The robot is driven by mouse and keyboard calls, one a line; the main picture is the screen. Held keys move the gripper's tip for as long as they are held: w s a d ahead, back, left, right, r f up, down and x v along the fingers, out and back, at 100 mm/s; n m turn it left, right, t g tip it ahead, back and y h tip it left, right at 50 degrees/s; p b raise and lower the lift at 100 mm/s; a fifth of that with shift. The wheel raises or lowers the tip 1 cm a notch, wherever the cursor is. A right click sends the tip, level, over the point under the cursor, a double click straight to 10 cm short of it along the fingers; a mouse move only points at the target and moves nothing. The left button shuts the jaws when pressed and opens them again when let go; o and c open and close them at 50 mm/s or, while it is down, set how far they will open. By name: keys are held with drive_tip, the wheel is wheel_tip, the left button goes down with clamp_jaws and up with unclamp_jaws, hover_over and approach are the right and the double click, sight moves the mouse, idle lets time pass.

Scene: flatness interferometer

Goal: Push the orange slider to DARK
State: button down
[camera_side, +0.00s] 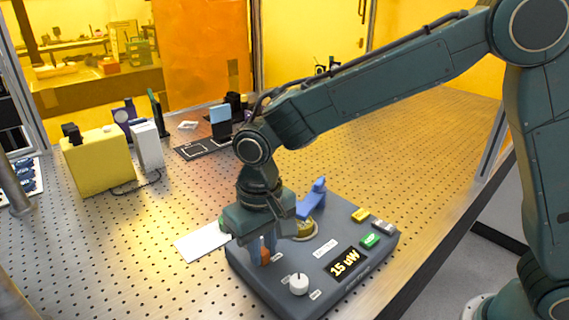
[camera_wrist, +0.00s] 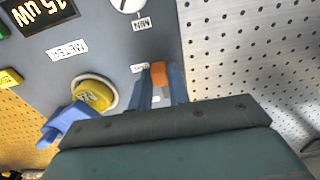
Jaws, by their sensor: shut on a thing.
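The orange slider (camera_wrist: 158,73) sits on the grey control box (camera_side: 250,278), near its left edge in the side view. My gripper (camera_wrist: 160,80) is shut on the slider, with one blue-grey finger on each side of it. In the side view the slider (camera_side: 265,254) shows only in part below my gripper (camera_side: 265,250). A small white label lies beside the slider in the wrist view, but I cannot read it. The rest of the slider's track is mostly hidden by the gripper.
The box also carries a white knob (camera_side: 299,284), a display (camera_side: 344,263) reading 15 uW, a green button (camera_side: 370,240), a yellow button (camera_side: 361,214), and a yellow round part (camera_wrist: 92,96) with a blue lever (camera_wrist: 66,124). A white sheet (camera_side: 201,243) lies left of the box.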

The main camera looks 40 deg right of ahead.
sight(265, 252)
drive_tip(key=shift+s, duration=0.25)
drive_tip(key=c, duration=1.3)
unclamp_jaws()
drive_tip(key=shift+w, duration=0.1)
drive_tip(key=shift+r, duration=0.85)
wheel_tip(265, 252, up, 12)
drive_tip(key=shift+r, duration=0.1)
